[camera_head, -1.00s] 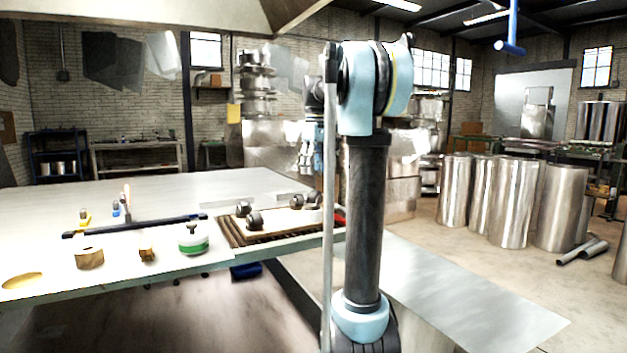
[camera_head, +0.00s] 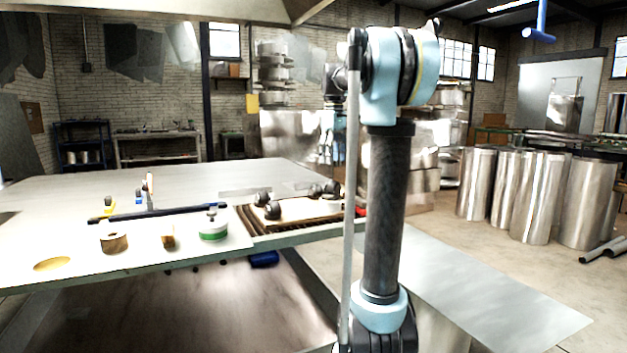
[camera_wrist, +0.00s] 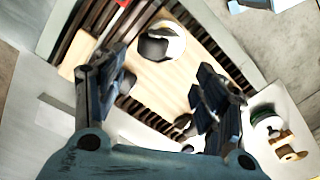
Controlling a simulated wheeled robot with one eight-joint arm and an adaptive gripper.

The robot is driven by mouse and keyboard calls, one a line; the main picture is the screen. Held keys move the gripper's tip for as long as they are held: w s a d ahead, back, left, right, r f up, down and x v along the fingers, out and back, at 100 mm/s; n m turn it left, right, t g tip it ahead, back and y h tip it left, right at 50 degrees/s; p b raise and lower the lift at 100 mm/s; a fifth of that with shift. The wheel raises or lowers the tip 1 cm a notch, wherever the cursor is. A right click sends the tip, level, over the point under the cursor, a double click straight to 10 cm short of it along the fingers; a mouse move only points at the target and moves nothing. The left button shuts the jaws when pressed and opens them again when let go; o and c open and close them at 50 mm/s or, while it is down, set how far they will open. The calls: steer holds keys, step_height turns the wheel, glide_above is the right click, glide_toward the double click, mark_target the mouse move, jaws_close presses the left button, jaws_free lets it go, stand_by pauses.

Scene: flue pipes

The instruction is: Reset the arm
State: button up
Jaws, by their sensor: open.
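My arm stands upright right of centre in the head view, and its upper link hides most of my gripper there. In the wrist view my gripper (camera_wrist: 160,95) is open, its two dark fingers spread apart with nothing held between them. Beyond the fingers lies a pale wooden board (camera_wrist: 165,72) on a dark slatted tray (camera_wrist: 88,30). A dark, rounded fitting with a white part (camera_wrist: 160,42) sits on the board. The same board (camera_head: 300,211) shows in the head view on the workbench, with several dark fittings (camera_head: 272,209) on it.
The workbench (camera_head: 60,235) carries a tape roll (camera_head: 113,239), a small brown spool (camera_head: 168,238), a white and green tin (camera_head: 213,227) and a long dark bar (camera_head: 150,214). Shiny metal cylinders (camera_head: 540,198) stand on the floor at right. A flat metal sheet (camera_head: 485,290) lies right of my arm.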

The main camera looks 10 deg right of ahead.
steer(key=s+f+m+t, duration=0.2)
steer(key=s+f+m, duration=0.7)
steer(key=s+f, duration=2.4)
steer(key=shift+s+a+f, duration=0.2)
steer(key=shift+s+a, duration=0.15)
steer(key=shift+s, duration=0.8)
